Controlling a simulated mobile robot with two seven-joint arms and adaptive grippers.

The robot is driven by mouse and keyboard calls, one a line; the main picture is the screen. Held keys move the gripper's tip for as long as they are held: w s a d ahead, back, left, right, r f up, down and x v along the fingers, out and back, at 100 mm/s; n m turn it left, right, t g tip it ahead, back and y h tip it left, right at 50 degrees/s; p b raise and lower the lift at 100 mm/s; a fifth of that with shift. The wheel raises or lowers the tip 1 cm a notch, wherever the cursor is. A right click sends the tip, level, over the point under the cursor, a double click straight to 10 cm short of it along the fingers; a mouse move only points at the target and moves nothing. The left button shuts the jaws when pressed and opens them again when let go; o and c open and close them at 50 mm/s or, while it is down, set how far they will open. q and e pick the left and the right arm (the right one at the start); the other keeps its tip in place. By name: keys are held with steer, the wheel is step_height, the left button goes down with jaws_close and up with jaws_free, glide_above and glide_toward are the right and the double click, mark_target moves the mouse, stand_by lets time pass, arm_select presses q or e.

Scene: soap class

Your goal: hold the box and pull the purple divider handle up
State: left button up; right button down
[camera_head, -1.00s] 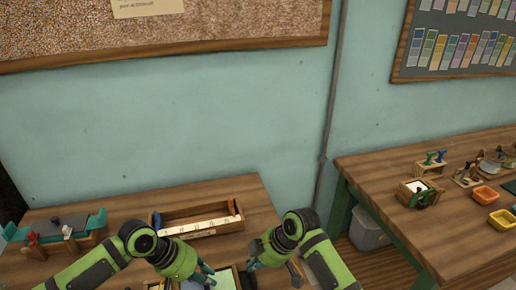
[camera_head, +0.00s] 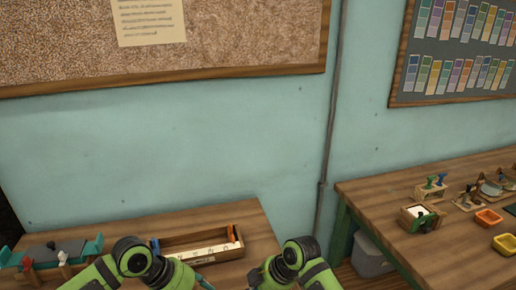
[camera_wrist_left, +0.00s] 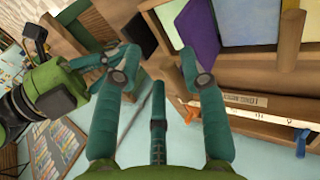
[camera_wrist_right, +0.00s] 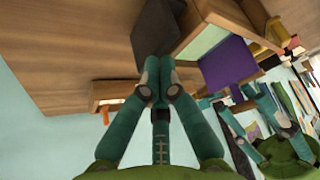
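The wooden box with the purple divider (camera_wrist_left: 198,30) shows in the left wrist view. Pale blue-green compartments (camera_wrist_left: 247,22) lie beside the divider. The purple divider (camera_wrist_right: 228,65) also shows in the right wrist view, to the right of my right gripper. My left gripper (camera_wrist_left: 160,55) has its fingers apart at the box's end wall (camera_wrist_left: 168,38); contact is unclear. My right gripper (camera_wrist_right: 160,66) has its fingertips together, beside the box and over a dark slab (camera_wrist_right: 157,28); nothing is clearly held. In the head view the box is below the picture edge.
A long wooden tray (camera_head: 205,247) stands behind my grippers. A green-ended rack (camera_head: 55,255) is at the table's left.

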arm_select(q)
steer(key=shift+a+f, duration=0.15)
arm_select(e)
steer(key=shift+w, duration=0.1)
arm_select(q)
steer(key=shift+r, duration=3.45)
arm_select(e)
step_height(320, 180, up, 7)
arm_select(q)
steer(key=shift+s, duration=0.1)
arm_select(e)
steer(key=shift+d, duration=0.1)
